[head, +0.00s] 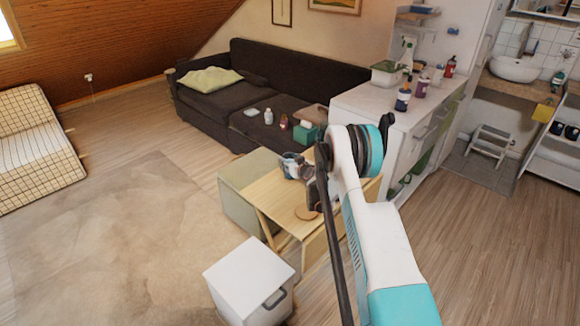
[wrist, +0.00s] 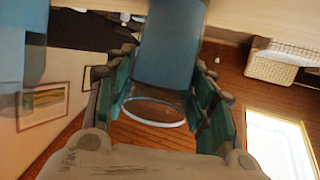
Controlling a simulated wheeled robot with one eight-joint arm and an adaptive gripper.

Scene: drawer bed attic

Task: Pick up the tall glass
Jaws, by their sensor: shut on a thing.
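The tall glass (wrist: 168,45) is between the teal finger pads of my gripper (wrist: 163,75) in the wrist view. It looks bluish and see-through, with a pale round rim towards the palm. My gripper is shut on it, with a pad on each side. In the head view my gripper (head: 297,168) is over the light wooden table (head: 268,196), partly hidden by my arm. The glass is too small and covered there to make out clearly, and I cannot tell whether it touches the table.
A round brown board (head: 306,212) lies on the table. A green-grey box seat (head: 238,190) stands against its left side and a white cabinet (head: 250,279) in front. The dark sofa (head: 235,85) is behind, and a cluttered white counter (head: 375,103) is at right. Floor is clear at left.

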